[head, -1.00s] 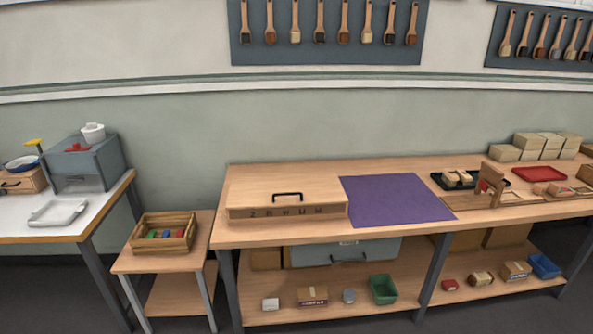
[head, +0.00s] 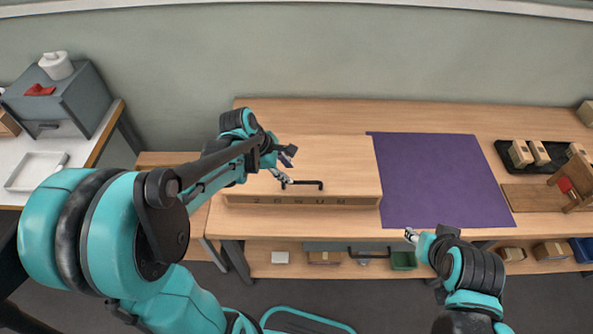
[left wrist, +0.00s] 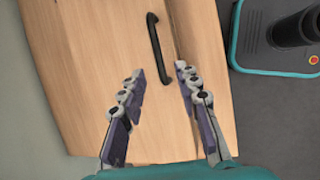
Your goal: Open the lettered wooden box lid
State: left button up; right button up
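The wooden box (head: 300,201) sits on the workbench with letters along its front face, which read only in part. Its flat lid (head: 340,162) is shut and carries a black bar handle (head: 305,183) near the front edge. The handle also shows in the left wrist view (left wrist: 156,45). My left gripper (head: 287,164) is above the lid, close to the handle's left end. In the left wrist view my left gripper (left wrist: 160,75) is open and empty, with the handle ahead of its fingertips, apart from them. My right gripper (head: 411,236) is in front of the bench edge; its fingers are too small to judge.
A purple mat (head: 440,180) lies right of the box, empty. A black tray (head: 530,157) with blocks and a wooden stand (head: 570,185) are farther right. Small items, including a green bin (head: 403,261), stand on the lower shelf. The bench behind the box is clear.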

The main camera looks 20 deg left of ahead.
aim_at(297, 183)
pick_arm(q)
jog(key=b+x, duration=0.2)
jog(key=x, duration=0.5)
jog(key=shift+w+d+f+b, duration=0.15)
jog(key=shift+w+f+b, duration=0.15)
jog(key=shift+b, duration=0.1)
grip_shut()
